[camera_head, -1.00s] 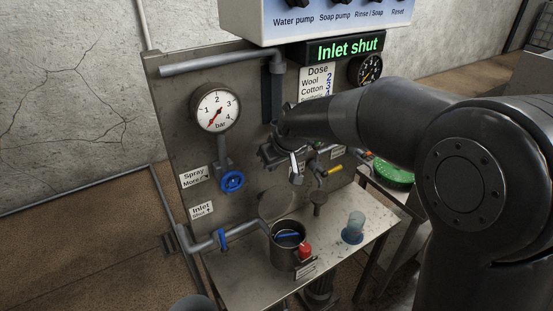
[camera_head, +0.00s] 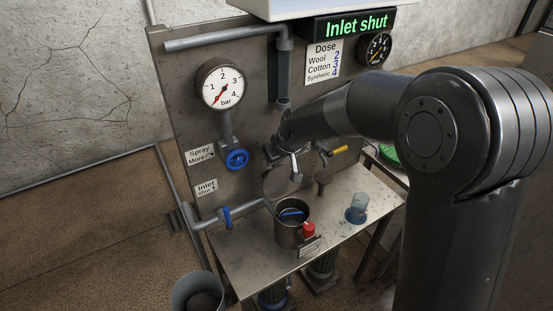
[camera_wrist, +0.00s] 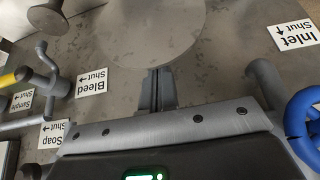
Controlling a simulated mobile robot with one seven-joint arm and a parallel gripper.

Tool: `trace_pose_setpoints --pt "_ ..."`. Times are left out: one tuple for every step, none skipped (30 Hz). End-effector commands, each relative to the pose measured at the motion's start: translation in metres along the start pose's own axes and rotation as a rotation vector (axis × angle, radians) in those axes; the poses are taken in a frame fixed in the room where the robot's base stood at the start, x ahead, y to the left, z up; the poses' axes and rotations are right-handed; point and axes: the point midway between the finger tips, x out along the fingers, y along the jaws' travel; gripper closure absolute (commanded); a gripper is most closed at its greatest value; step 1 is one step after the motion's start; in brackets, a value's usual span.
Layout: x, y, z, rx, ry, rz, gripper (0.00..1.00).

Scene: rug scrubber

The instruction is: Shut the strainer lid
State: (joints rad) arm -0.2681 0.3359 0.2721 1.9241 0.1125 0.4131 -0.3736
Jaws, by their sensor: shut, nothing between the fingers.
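The strainer (camera_head: 291,230) is an open metal pot on the steel shelf, with something blue inside and a red knob at its front. Its lid (camera_head: 272,188) appears to be the round grey disc standing up behind the pot, partly hidden by my gripper (camera_head: 295,175). My gripper is shut and empty, in front of the panel and above the pot's back side. In the wrist view, the lid (camera_wrist: 155,28) is a large pale disc just beyond my closed fingertips (camera_wrist: 157,78). Whether they touch it I cannot tell.
A blue spray wheel (camera_head: 237,159) and the inlet pipe with its blue handle (camera_head: 227,217) are at left. A dark funnel-like piece (camera_head: 322,180), a yellow handle (camera_head: 339,150) and a bluish cup (camera_head: 356,210) are at right. The shelf's front left (camera_head: 240,258) is clear.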

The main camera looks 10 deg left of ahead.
Motion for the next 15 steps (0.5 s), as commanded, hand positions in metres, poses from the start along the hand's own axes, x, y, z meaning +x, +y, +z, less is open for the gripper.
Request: trace_pose_setpoints --pt "0.000 0.000 0.000 0.000 0.000 0.000 1.00" --pt "0.000 0.000 0.001 0.000 0.000 0.000 1.00" --pt "-0.001 0.000 0.002 0.000 0.000 0.000 1.00" --pt "-0.001 0.000 0.003 0.000 0.000 0.000 1.00" --pt "-0.002 0.000 0.005 0.000 0.000 0.000 1.00" --pt "-0.003 0.000 0.007 0.000 0.000 0.001 1.00" --pt "-0.003 0.001 0.009 0.000 0.000 0.001 1.00" --pt "-0.004 0.001 0.010 0.000 0.000 0.001 1.00" --pt "-0.004 0.001 0.013 0.001 -0.001 0.001 1.00" --pt "-0.005 0.001 0.015 0.001 -0.002 0.001 1.00" --pt "-0.005 0.001 0.017 0.001 -0.002 0.000 1.00" --pt "-0.006 0.001 0.019 0.002 -0.002 0.000 1.00" --pt "-0.006 0.000 0.021 0.002 -0.002 0.000 1.00" --pt "-0.007 0.000 0.022 0.002 -0.002 0.000 1.00" --pt "-0.008 0.000 0.025 0.001 -0.002 0.000 1.00"
